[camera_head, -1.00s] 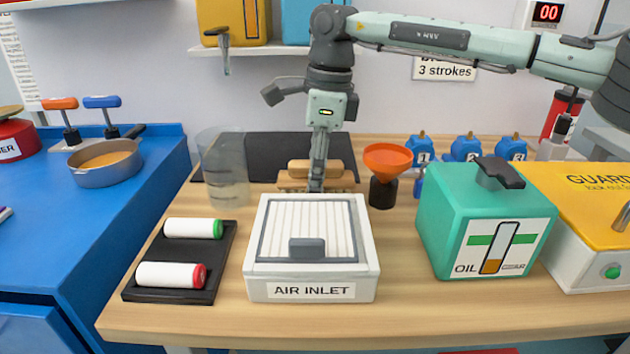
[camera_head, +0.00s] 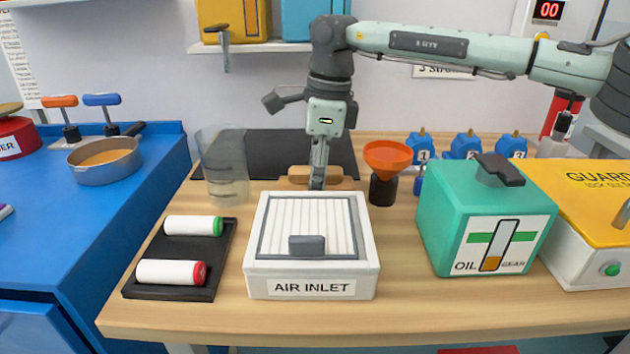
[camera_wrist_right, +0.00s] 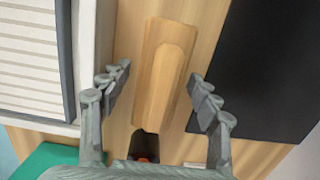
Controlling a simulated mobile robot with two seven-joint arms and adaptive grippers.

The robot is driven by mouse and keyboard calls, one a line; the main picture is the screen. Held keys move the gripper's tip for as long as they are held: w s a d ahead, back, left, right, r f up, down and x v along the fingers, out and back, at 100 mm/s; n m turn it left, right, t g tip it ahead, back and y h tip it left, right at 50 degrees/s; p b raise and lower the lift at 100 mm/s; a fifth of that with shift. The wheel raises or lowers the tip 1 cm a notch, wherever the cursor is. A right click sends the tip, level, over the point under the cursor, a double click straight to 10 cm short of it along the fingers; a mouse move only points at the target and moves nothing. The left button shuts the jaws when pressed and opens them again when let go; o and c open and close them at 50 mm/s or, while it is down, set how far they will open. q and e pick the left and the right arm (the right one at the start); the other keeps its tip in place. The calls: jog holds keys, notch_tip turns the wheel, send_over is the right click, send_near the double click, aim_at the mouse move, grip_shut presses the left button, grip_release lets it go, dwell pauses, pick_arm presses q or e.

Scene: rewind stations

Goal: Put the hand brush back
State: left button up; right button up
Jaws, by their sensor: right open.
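The hand brush (camera_head: 300,173) lies on the wooden table behind the air inlet box, and only its tan wooden top shows clearly. In the right wrist view the brush (camera_wrist_right: 164,75) lies lengthwise between the fingers, and I see no finger touching it. My right gripper (camera_head: 317,186) points down over the middle of the brush. In its wrist view the right gripper (camera_wrist_right: 162,98) is open, with one finger on each side of the brush. The brush's bristles are hidden. My left gripper is not in view.
The air inlet box (camera_head: 368,250) stands just in front of the brush. A dark mat (camera_head: 270,150) lies behind it. A clear cup (camera_head: 222,170) stands left, an orange funnel (camera_head: 388,156) right. The green oil box (camera_head: 450,230) is further right. A black tray (camera_head: 190,257) holds two rolls.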

jog(key=shift+r, duration=0.35)
notch_tip(320, 180, up, 3)
jog(key=shift+d+r, duration=0.1)
jog(key=shift+d, duration=0.05)
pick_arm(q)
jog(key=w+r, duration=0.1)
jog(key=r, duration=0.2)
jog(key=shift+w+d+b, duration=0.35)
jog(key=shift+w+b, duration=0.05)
pick_arm(e)
jog(key=r, duration=0.5)
jog(key=d+r, duration=0.1)
jog(key=r, duration=0.2)
jog(key=shift+r, duration=0.15)
